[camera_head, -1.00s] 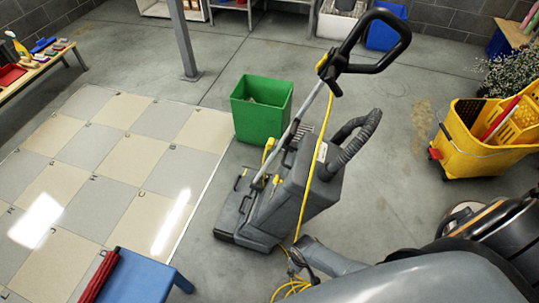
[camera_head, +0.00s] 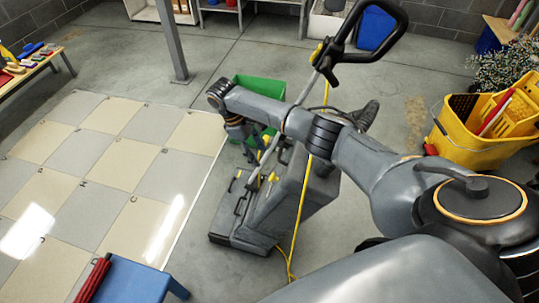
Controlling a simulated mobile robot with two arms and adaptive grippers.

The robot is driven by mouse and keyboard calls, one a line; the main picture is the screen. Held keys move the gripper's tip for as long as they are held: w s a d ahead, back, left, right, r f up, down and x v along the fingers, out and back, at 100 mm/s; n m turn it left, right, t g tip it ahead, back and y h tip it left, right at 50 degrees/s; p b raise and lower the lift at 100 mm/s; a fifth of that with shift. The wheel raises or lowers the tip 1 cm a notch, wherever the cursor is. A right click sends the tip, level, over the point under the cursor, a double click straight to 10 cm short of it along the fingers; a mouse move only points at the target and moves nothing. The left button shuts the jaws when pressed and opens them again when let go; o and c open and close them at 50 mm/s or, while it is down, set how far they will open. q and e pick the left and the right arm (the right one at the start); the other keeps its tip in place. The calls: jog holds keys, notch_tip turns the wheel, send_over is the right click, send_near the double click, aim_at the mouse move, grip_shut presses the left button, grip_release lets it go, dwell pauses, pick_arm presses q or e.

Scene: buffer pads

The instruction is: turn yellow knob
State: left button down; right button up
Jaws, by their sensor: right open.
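A grey floor cleaning machine (camera_head: 298,190) stands on the concrete, with a long pole and a black loop handle (camera_head: 400,30). A small yellow part (camera_head: 272,178) shows low on its front, and another yellow part (camera_head: 317,52) is at the top of the pole. I cannot tell for certain which is the yellow knob. My right gripper (camera_head: 246,142) hangs from my arm, open and empty, above and left of the lower yellow part and apart from it. My arm hides part of the machine and pole. My left gripper is out of view.
A green bin (camera_head: 262,86) stands behind my right arm, partly covered. A yellow mop bucket (camera_head: 470,140) is at the right. A yellow cord (camera_head: 299,222) runs down the machine to the floor. A blue bench (camera_head: 135,282) is at the bottom left, beside floor tiles (camera_head: 110,175).

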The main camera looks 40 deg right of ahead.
aim_at(274, 178)
jog(key=x, duration=1)
jog(key=shift+d+f, duration=0.1)
jog(key=shift+f, duration=0.3)
